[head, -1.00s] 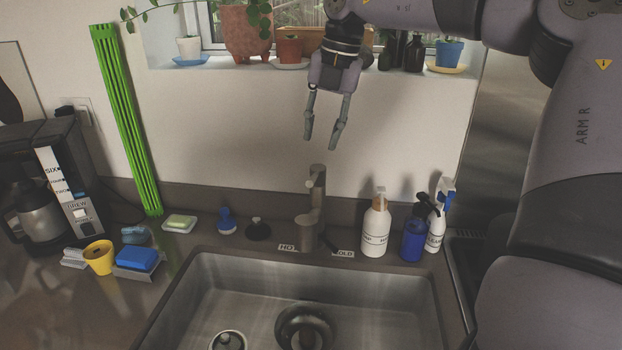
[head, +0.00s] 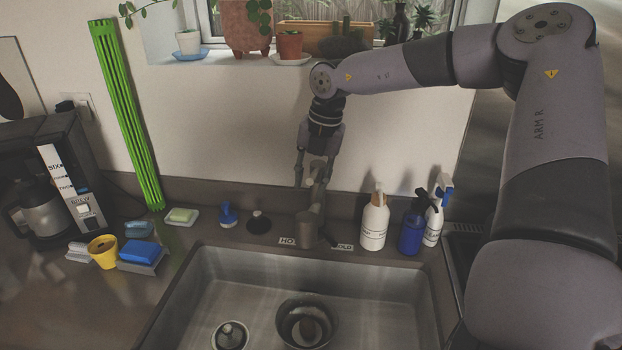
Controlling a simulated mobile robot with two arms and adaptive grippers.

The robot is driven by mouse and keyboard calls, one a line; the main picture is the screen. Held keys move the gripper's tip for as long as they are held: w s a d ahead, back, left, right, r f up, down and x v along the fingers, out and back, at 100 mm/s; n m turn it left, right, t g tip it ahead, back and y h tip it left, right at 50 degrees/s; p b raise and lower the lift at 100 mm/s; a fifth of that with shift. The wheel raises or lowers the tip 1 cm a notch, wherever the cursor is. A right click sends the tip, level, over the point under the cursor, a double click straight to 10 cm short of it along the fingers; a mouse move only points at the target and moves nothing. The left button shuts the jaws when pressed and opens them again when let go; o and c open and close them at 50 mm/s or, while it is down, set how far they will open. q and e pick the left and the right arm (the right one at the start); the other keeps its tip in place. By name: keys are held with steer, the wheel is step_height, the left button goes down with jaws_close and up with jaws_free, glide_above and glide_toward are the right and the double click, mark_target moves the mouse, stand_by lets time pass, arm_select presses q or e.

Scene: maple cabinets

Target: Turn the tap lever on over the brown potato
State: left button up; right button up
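The grey metal tap (head: 306,229) stands behind the sink, between the HOT and COLD labels. My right gripper (head: 309,194) points down at the tap's upper part, fingers spread, one on each side of it. The gripper hides much of the upper tap, and I cannot tell whether a finger touches it. A dark lever-like piece (head: 328,242) shows at the right of the tap's base. A dull brownish rounded thing (head: 308,328) sits in the drain opening, perhaps the brown potato; it is too dim to be sure. My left gripper is not in view.
A white pump bottle (head: 374,224), a blue bottle (head: 411,236) and a spray bottle (head: 433,225) stand right of the tap. Flowerpots line the sill above. The sink's metal basin (head: 375,300) is mostly clear.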

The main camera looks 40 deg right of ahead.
steer(key=shift+c, duration=0.6)
jaws_close()
steer(key=shift+r, duration=0.1)
